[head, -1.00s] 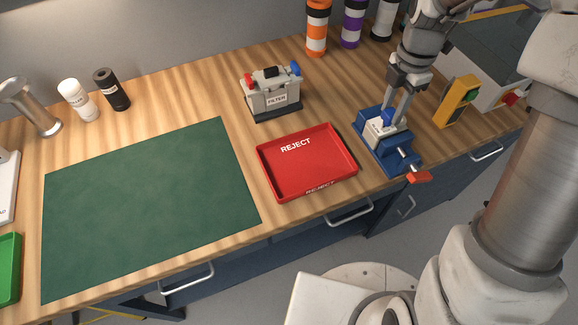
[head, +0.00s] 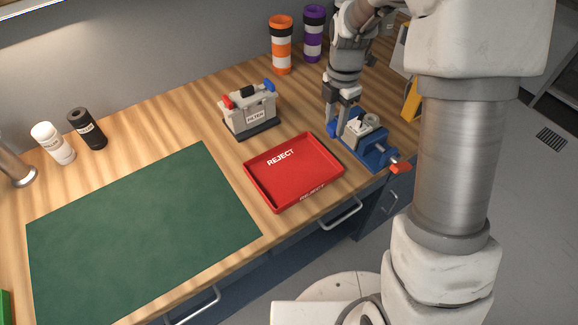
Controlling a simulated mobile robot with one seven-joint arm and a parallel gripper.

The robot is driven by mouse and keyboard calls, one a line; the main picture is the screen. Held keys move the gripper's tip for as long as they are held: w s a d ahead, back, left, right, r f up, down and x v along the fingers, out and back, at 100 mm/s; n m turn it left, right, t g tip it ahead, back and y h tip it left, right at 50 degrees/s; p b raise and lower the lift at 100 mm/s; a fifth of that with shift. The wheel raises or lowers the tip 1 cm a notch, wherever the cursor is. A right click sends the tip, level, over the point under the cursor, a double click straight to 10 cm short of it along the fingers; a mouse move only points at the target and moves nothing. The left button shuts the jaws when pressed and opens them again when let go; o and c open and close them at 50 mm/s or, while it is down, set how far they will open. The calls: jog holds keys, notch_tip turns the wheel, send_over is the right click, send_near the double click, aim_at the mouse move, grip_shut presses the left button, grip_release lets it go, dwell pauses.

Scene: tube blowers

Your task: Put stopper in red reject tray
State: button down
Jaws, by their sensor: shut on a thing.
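The blue stopper (head: 332,129) is between the fingertips of my gripper (head: 334,122), which is shut on it. The gripper points down just left of the blue vise (head: 376,152), at the back right of the bench. The vise holds a light grey block (head: 359,126), with no blue piece on its top now. The red reject tray (head: 309,192) lies flat, left of and nearer than the vise, with its open floor empty. The small size of the stopper in the picture hides how its lower end sits.
A grey filter unit (head: 249,115) with red and blue caps stands behind the tray. Orange-banded (head: 281,45) and purple-banded (head: 313,34) cylinders stand at the back. A green mat (head: 140,240) lies clear at left, with white (head: 52,143) and black (head: 86,128) bottles behind it.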

jog(key=s+a+f, duration=0.1)
jog(key=a+f, duration=0.1)
jog(key=a, duration=0.1)
jog(key=s+a+f, duration=0.1)
jog(key=a+f, duration=0.1)
jog(key=a, duration=0.1)
jog(key=s+a+f+p, duration=0.1)
jog(key=a+f, duration=0.1)
jog(key=a, duration=0.1)
jog(key=shift+s+a, duration=0.1)
jog(key=shift+a, duration=0.25)
jog(key=shift+f, duration=2.05)
jog(key=shift+f, duration=0.2)
jog(key=c, duration=0.5)
grip_release()
jog(key=shift+c, duration=0.2)
